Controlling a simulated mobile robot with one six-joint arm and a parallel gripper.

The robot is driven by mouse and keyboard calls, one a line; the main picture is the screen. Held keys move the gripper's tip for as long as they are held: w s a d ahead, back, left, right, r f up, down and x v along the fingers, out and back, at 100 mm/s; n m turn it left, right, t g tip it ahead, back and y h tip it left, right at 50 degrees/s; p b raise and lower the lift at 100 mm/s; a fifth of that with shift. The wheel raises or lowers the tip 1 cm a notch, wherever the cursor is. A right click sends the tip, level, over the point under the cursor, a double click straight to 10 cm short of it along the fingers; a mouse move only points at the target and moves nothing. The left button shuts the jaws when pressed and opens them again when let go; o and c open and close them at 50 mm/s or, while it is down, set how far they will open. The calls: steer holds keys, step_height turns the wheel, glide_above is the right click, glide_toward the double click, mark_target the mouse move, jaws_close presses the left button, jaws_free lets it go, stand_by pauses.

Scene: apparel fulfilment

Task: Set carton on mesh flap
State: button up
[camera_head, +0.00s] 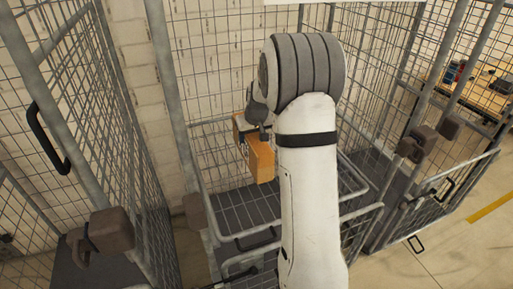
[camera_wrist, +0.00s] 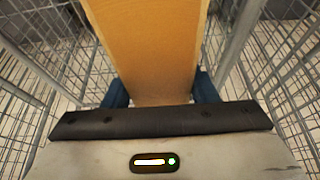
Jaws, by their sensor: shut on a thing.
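An orange-brown carton (camera_head: 261,160) is held in my gripper (camera_head: 250,127), inside a wire mesh cage trolley. In the wrist view the carton (camera_wrist: 150,50) sits between the two blue fingers of my gripper (camera_wrist: 160,95), which are shut on its sides. The carton hangs over the trolley's mesh flap (camera_head: 240,207), apart from it as far as I can tell. My arm hides the right part of the flap and some of the cage.
Mesh side walls with grey tubes surround the carton closely. Another cage (camera_head: 85,150) stands at the left and one (camera_head: 430,195) at the right. Shelves with goods (camera_head: 480,80) stand far right. Open floor (camera_head: 465,255) lies at the lower right.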

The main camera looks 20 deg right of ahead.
step_height(320, 180, down, 4)
steer(key=shift+d+f+p, duration=0.15)
steer(key=shift+f+p, duration=0.1)
steer(key=shift+p, duration=0.05)
steer(key=shift+f, duration=2.4)
steer(key=shift+f, duration=0.2)
steer(key=o, duration=1.3)
steer(key=shift+o, duration=0.2)
steer(key=shift+r, duration=0.15)
